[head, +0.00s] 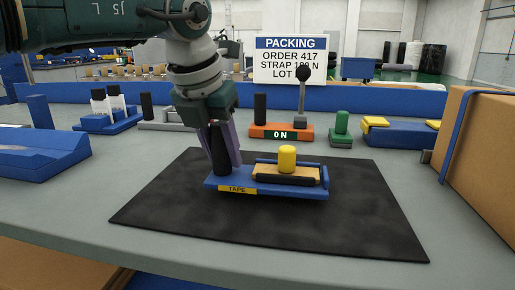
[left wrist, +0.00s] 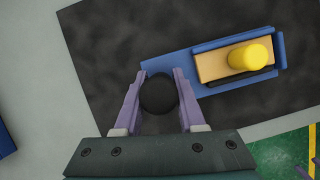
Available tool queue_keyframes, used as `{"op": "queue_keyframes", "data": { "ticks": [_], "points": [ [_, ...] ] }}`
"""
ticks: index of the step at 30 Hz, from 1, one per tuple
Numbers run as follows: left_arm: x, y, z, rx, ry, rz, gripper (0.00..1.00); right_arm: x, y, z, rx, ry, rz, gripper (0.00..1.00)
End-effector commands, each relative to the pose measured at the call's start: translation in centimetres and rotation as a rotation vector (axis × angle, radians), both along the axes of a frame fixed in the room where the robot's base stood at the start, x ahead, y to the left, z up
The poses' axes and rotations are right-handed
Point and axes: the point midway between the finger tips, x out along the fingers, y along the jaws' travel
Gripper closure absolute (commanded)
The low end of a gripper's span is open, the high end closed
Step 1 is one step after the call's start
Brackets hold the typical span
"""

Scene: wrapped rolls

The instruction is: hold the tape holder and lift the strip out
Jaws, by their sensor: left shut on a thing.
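The blue tape holder (head: 258,191) lies on the black mat, with a yellow TAPE label on its front edge. A black upright post (head: 221,150) stands at its left end. My left gripper (head: 222,160) points down and is shut on this post; the left wrist view shows the post's round top (left wrist: 158,94) between the purple fingers. The tan strip (head: 284,172) lies in the holder's tray at the right end, with a yellow knob (head: 287,158) standing on it. The strip also shows in the left wrist view (left wrist: 212,67).
The black mat (head: 360,215) has free room in front and to the right. Behind it stand an orange device (head: 265,132) reading ON with a lever, a green stamp-like block (head: 341,130) and a PACKING sign (head: 290,60). A cardboard box (head: 480,140) stands at the right.

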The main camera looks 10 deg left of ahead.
Motion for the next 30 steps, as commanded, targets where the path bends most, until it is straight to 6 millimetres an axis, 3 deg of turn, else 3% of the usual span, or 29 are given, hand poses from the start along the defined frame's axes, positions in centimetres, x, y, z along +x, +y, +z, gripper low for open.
{"op": "queue_keyframes", "data": {
  "ticks": [15, 30],
  "points": [
    [0.0, 0.0, -1.6, -0.001, -0.001, 0.000, 1.00, 0.0, 0.0, -1.4, 0.000, 0.000, 0.000, 0.50],
    [0.0, 0.0, -1.5, -0.001, -0.001, 0.000, 1.00, 0.0, 0.0, -1.2, 0.000, 0.000, 0.000, 0.50]
  ]
}}
